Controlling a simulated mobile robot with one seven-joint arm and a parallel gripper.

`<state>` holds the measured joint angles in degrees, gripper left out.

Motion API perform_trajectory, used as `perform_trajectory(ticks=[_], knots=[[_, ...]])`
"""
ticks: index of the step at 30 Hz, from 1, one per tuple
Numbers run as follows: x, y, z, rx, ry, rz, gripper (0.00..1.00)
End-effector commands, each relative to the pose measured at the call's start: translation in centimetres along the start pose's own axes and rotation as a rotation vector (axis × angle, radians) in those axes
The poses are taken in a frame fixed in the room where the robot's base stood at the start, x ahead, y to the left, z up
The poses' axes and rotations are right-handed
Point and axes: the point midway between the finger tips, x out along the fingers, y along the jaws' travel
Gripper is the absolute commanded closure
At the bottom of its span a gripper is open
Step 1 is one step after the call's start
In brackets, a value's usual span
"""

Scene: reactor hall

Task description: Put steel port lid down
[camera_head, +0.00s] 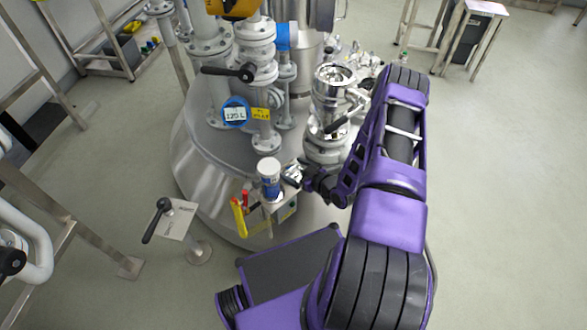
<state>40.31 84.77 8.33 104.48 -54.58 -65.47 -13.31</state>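My purple and black arm reaches in from the lower right to the reactor. My gripper (297,174) is low in front of the reactor, just right of a white and blue container (269,178). Small shiny metal shows at its fingertips; I cannot tell whether this is the steel port lid or the fingers themselves. I cannot tell whether the gripper is open or shut. A shiny steel port (333,82) with a round top rises from the reactor (202,165), behind and above my gripper. I cannot make out a separate lid with certainty.
Pipes and valves with a black handle (230,71) crowd the reactor top. A small ledge holds the container, beside red and yellow handled tools (240,214). A post with a black lever (170,220) stands at left.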

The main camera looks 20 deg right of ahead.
Motion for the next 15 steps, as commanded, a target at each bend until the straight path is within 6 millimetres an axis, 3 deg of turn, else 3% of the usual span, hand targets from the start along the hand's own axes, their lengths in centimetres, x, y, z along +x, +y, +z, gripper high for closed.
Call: perform_trajectory(ticks=[8,15], knots=[[-0.9,0.0,-0.3,0.001,-0.002,0.001,0.0],[-5.7,0.1,-0.3,0.002,-0.002,0.002,0.0]])
